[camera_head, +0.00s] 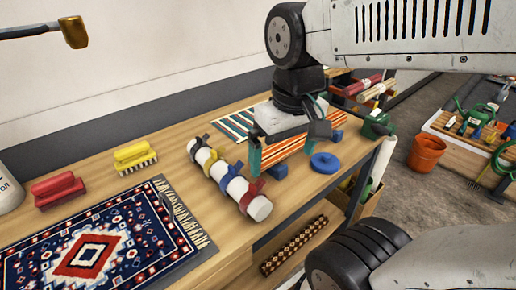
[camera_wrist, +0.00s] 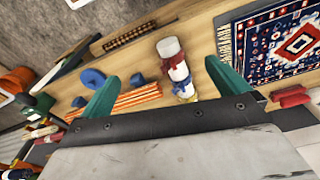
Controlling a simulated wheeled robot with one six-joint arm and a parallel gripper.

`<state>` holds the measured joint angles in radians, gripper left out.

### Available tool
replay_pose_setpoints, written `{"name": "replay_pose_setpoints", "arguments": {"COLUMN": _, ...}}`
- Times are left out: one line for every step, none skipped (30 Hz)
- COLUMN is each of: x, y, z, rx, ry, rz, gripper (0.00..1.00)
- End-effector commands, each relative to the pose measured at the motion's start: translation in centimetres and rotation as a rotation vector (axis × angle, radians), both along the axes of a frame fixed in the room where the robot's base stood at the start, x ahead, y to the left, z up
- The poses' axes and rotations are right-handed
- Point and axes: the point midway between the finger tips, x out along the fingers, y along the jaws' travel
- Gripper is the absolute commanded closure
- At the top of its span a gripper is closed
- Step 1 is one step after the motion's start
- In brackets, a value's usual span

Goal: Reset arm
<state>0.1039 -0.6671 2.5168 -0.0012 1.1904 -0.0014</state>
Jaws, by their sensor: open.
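My gripper (camera_head: 284,154) hangs over the far part of the wooden bench (camera_head: 185,130), its teal fingers apart and pointing down. Nothing shows between the fingers. Below it lies an orange striped cloth (camera_head: 289,148), partly hidden by the gripper. In the wrist view my gripper (camera_wrist: 164,88) also shows open, with the orange striped cloth (camera_wrist: 138,98) near the left finger and a white roll (camera_wrist: 177,66) between the finger directions, farther off. I cannot tell the exact height above the bench.
The strapped white roll (camera_head: 232,181) lies left of the gripper. A blue ring (camera_head: 325,163) and blue block (camera_head: 278,171) lie close by. A patterned rug (camera_head: 100,245), red brush (camera_head: 60,190) and yellow brush (camera_head: 134,156) are at left. An orange bucket (camera_head: 426,153) stands on the floor.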

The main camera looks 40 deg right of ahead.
Motion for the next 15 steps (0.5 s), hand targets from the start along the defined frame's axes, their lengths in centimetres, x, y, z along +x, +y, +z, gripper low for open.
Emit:
{"name": "replay_pose_setpoints", "arguments": {"x": -1.0, "y": 0.8, "z": 0.0, "rx": -0.001, "ry": -0.009, "rz": 0.042, "gripper": 0.0}}
{"name": "replay_pose_setpoints", "arguments": {"x": -1.5, "y": 1.1, "z": 0.0, "rx": -0.002, "ry": -0.01, "rz": 0.059, "gripper": 0.0}}
{"name": "replay_pose_setpoints", "arguments": {"x": -1.9, "y": 1.7, "z": -0.1, "rx": -0.002, "ry": -0.012, "rz": 0.076, "gripper": 0.0}}
{"name": "replay_pose_setpoints", "arguments": {"x": -2.2, "y": 1.9, "z": -0.1, "rx": -0.002, "ry": -0.014, "rz": 0.085, "gripper": 0.0}}
{"name": "replay_pose_setpoints", "arguments": {"x": -2.4, "y": 2.0, "z": -0.1, "rx": -0.002, "ry": -0.014, "rz": 0.093, "gripper": 0.0}}
{"name": "replay_pose_setpoints", "arguments": {"x": -2.6, "y": 2.1, "z": -0.2, "rx": -0.002, "ry": -0.013, "rz": 0.099, "gripper": 0.0}}
{"name": "replay_pose_setpoints", "arguments": {"x": -2.6, "y": 2.2, "z": -0.2, "rx": -0.003, "ry": -0.013, "rz": 0.102, "gripper": 0.0}}
{"name": "replay_pose_setpoints", "arguments": {"x": -2.7, "y": 2.2, "z": -0.2, "rx": -0.003, "ry": -0.013, "rz": 0.103, "gripper": 0.0}}
{"name": "replay_pose_setpoints", "arguments": {"x": -2.7, "y": 2.2, "z": -0.2, "rx": -0.003, "ry": -0.013, "rz": 0.103, "gripper": 0.0}}
{"name": "replay_pose_setpoints", "arguments": {"x": -2.7, "y": 2.2, "z": -0.2, "rx": -0.003, "ry": -0.013, "rz": 0.103, "gripper": 0.0}}
{"name": "replay_pose_setpoints", "arguments": {"x": -2.7, "y": 2.2, "z": -0.2, "rx": -0.003, "ry": -0.013, "rz": 0.102, "gripper": 0.0}}
{"name": "replay_pose_setpoints", "arguments": {"x": -2.7, "y": 2.2, "z": -0.2, "rx": -0.003, "ry": -0.013, "rz": 0.102, "gripper": 0.0}}
{"name": "replay_pose_setpoints", "arguments": {"x": -2.7, "y": 2.2, "z": -0.2, "rx": -0.003, "ry": -0.013, "rz": 0.102, "gripper": 0.0}}
{"name": "replay_pose_setpoints", "arguments": {"x": -2.6, "y": 2.2, "z": -0.2, "rx": -0.003, "ry": -0.013, "rz": 0.101, "gripper": 0.0}}
{"name": "replay_pose_setpoints", "arguments": {"x": -2.6, "y": 2.1, "z": -0.2, "rx": -0.003, "ry": -0.013, "rz": 0.101, "gripper": 0.0}}
